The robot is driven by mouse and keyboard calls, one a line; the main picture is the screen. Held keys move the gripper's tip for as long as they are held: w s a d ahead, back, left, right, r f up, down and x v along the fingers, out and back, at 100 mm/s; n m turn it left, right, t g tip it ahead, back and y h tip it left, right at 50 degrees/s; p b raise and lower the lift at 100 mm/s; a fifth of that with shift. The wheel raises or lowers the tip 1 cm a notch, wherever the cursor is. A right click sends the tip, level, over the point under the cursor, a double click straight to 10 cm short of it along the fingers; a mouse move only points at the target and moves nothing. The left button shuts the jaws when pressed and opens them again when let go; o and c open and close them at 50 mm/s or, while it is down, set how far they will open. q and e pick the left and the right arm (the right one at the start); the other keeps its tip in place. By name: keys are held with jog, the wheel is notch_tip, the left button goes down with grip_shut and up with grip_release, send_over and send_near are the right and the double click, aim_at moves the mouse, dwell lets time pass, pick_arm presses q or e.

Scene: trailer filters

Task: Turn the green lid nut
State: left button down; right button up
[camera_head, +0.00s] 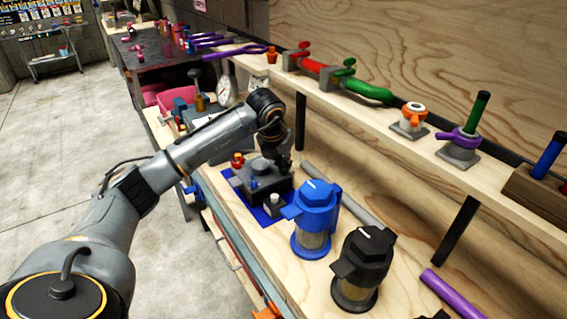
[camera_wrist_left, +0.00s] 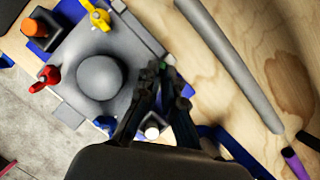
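A dark grey filter housing with a domed lid (camera_wrist_left: 100,77) sits on a blue mat; it also shows in the head view (camera_head: 256,180). Around the lid are a yellow nut (camera_wrist_left: 97,16), a red nut (camera_wrist_left: 43,80) and a blue nut (camera_wrist_left: 104,122). The green lid nut (camera_wrist_left: 161,66) shows only as a small green bit between my left fingertips; most of it is hidden. My left gripper (camera_wrist_left: 160,72) is over the lid's edge, its fingertips close together around the green bit. In the head view the left gripper (camera_head: 283,163) points down at the housing. My right gripper is not in view.
A blue filter canister (camera_head: 317,210) and a black one (camera_head: 364,262) stand right of the housing. A grey tube (camera_head: 342,196) lies behind them. The shelf above holds a red valve (camera_head: 310,65), a green valve (camera_head: 368,90) and other fittings.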

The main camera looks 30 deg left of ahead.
pick_arm(q)
jog(key=shift+m, duration=0.3)
jog(key=shift+a+m+h+b, duration=0.1)
jog(key=shift+m+h+b, duration=0.35)
jog(key=shift+m, duration=0.75)
jog(key=shift+m+h, duration=0.65)
jog(key=shift+m, duration=0.75)
jog(key=c, duration=1.5)
grip_release()
